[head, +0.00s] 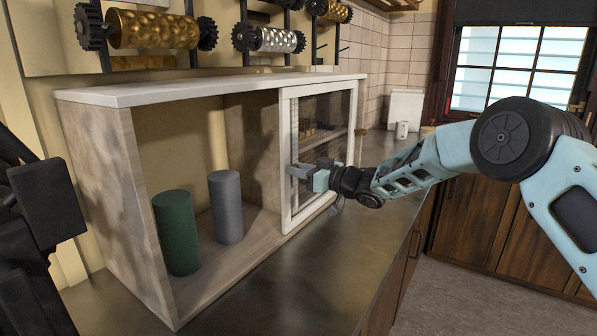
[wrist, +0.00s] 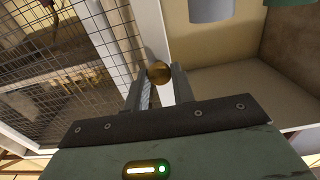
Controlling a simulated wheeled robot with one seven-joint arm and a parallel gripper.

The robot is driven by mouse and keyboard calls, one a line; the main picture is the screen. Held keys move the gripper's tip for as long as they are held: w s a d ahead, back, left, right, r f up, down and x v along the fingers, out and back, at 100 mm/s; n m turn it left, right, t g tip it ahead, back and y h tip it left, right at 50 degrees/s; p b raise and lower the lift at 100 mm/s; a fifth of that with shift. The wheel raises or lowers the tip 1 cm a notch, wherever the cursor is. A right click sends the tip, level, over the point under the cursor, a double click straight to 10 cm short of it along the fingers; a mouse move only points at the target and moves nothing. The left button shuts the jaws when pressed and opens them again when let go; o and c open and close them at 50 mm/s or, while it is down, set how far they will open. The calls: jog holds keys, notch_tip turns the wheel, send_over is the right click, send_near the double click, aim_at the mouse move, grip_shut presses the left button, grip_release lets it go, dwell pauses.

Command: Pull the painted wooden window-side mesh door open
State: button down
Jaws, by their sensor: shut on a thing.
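The mesh door (head: 287,130) has a white painted frame and wire mesh, and covers the right, window-side part of the cabinet (head: 95,150). It appears to lie along the cabinet front, with no clear gap. My gripper (head: 301,172) is at the door's left upright. In the wrist view my gripper (wrist: 157,78) is shut on a round brass knob (wrist: 158,72) on the white frame, with a finger on either side. The knob is hidden in the head view. The mesh (wrist: 60,60) fills the left of the wrist view.
The cabinet's left part is open, holding a green cylinder (head: 177,232) and a grey cylinder (head: 226,206). The dark counter (head: 300,275) in front is clear. Toothed rollers (head: 152,30) hang above.

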jog(key=shift+w, duration=0.1)
jog(key=c, duration=1.2)
grip_release()
jog(key=b+v, duration=0.3)
jog(key=v, duration=1.4)
jog(key=shift+d, duration=0.25)
